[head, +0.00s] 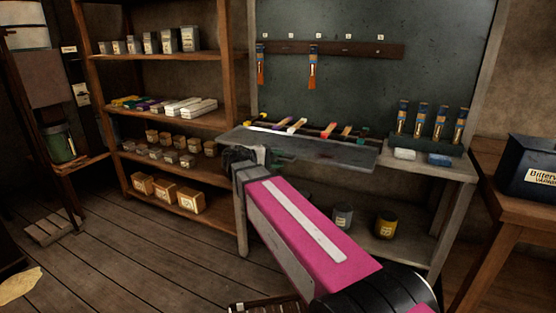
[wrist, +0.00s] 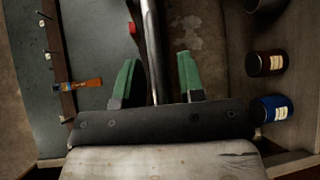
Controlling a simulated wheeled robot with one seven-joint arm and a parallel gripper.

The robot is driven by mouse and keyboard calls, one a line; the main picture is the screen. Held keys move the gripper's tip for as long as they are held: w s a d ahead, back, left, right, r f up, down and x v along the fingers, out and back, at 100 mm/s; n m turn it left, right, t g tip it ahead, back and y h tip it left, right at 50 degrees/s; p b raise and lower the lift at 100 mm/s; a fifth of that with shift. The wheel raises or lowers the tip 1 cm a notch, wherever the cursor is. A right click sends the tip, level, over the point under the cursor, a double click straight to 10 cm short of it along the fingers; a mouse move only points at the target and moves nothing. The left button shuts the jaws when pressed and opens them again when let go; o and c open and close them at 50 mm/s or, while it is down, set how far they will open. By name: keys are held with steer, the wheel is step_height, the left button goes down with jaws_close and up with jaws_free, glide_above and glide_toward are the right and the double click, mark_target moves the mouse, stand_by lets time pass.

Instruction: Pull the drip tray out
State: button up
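The drip tray (head: 335,155) looks like a flat grey metal tray along the bench top under the back board, its front edge sticking out past the bench. In the wrist view a shiny metal edge (wrist: 150,35), which looks like the tray's front edge, runs between my fingers. My gripper (wrist: 157,60) has two green fingers spread apart, one on each side of this edge, with a gap visible on both sides. In the head view my gripper (head: 262,157) is at the tray's left front part, and my pink arm hides some of the bench.
Several brushes lie behind the tray, and brushes hang on a rack (head: 335,49). A brush stand (head: 428,141) is on the right. Jars (head: 386,223) stand on the lower shelf. A shelf unit (head: 170,122) is at left. The left floor is mostly clear.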

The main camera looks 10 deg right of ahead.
steer(key=s+a+r, duration=0.1)
steer(key=a, duration=0.9)
steer(key=shift+s+a+r, duration=0.25)
steer(key=shift+s+a, duration=0.05)
steer(key=s+d+f+m+y, duration=0.1)
steer(key=s+d+f+y, duration=0.2)
steer(key=f, duration=0.7)
steer(key=s+d+f+m+g+y, duration=0.1)
steer(key=s+d+f+y, duration=0.3)
steer(key=f+y, duration=0.3)
steer(key=s+d+f+m+g+y, duration=0.1)
steer(key=s+d+f+y, duration=0.2)
steer(key=f, duration=1)
steer(key=d+y, duration=0.1)
steer(key=y, duration=0.2)
steer(key=shift+s+d+f, duration=0.2)
steer(key=shift+s+d, duration=0.15)
steer(key=shift+s, duration=0.05)
steer(key=shift+d, duration=0.15)
